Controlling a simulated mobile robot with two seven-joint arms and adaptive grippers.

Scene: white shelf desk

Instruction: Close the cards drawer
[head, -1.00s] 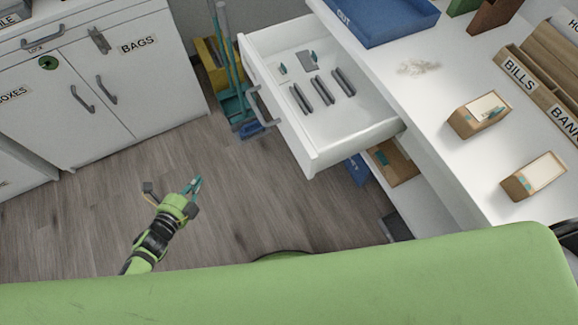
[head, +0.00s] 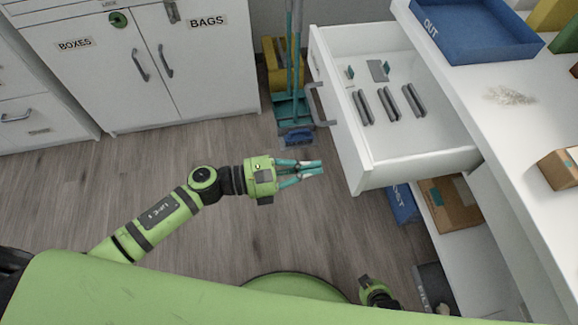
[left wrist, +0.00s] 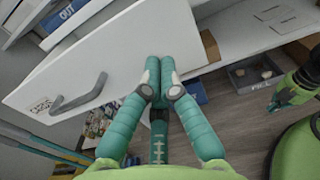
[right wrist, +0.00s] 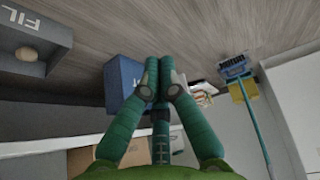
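The cards drawer (head: 400,148) is white and pulled out from the desk at the upper right of the head view. Its front has a grey handle (head: 318,104). In the left wrist view, the drawer front (left wrist: 120,55) bears a label reading CARDS (left wrist: 41,105). My left gripper (head: 316,167) has its teal fingers together and empty. It is left of the drawer front's near end, seemingly apart from it. In the right wrist view, my right gripper (right wrist: 160,65) has its fingertips together with nothing between them. It is low, mostly hidden in the head view.
Several grey holders (head: 388,103) lie in the drawer. The white desk (head: 470,75) carries a blue OUT tray (head: 475,30). A cardboard box (head: 450,203) sits on a shelf below. A broom and dustpan (head: 293,110) stand left of the drawer. Floor is clear around my left arm.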

